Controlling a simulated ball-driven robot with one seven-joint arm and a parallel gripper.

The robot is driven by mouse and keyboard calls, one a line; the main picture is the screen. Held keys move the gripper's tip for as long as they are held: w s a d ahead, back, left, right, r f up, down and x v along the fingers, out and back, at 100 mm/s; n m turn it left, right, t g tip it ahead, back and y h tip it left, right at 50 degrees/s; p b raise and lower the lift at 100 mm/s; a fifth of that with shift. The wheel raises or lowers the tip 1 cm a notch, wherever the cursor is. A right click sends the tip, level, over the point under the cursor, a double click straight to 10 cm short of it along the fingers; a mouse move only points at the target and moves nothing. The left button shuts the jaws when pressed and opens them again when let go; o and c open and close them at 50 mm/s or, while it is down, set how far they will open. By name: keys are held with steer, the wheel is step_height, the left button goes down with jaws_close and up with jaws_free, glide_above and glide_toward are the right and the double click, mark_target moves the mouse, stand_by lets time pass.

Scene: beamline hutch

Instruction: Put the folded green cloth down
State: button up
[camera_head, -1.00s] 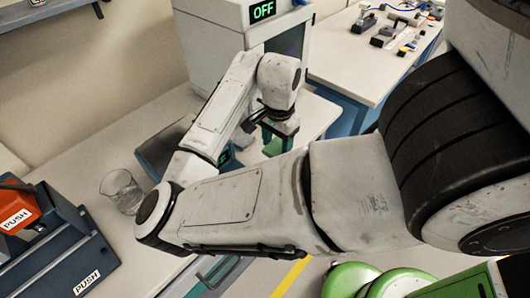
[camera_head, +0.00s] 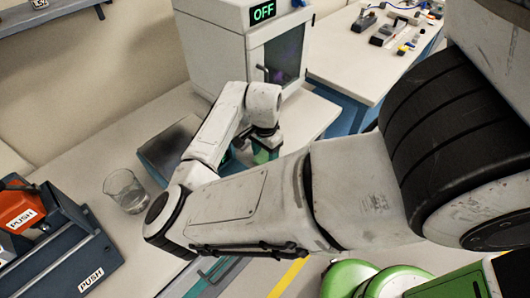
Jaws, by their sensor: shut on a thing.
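My gripper (camera_head: 265,142) is at the end of my folded arm, low over the light worktop in the middle of the view. It is shut on the folded green cloth (camera_head: 262,156), of which only a small green patch shows below the fingers. My arm hides the rest of the cloth. I cannot tell whether the cloth touches the worktop.
A white cabinet (camera_head: 225,45) with an OFF display stands behind my gripper. A dark flat-topped box (camera_head: 165,150) and a glass beaker (camera_head: 125,190) are left of my arm. Dark units with PUSH labels (camera_head: 60,245) stand at lower left. Bare worktop (camera_head: 307,118) lies right of my gripper.

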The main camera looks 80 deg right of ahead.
mark_target(265, 157)
steer(key=shift+f, duration=0.15)
steer(key=o, duration=1)
steer(key=shift+f+b, duration=0.2)
steer(key=shift+b, duration=0.25)
step_height(265, 157, up, 11)
steer(key=shift+r+b, duration=0.1)
steer(key=shift+b, duration=0.5)
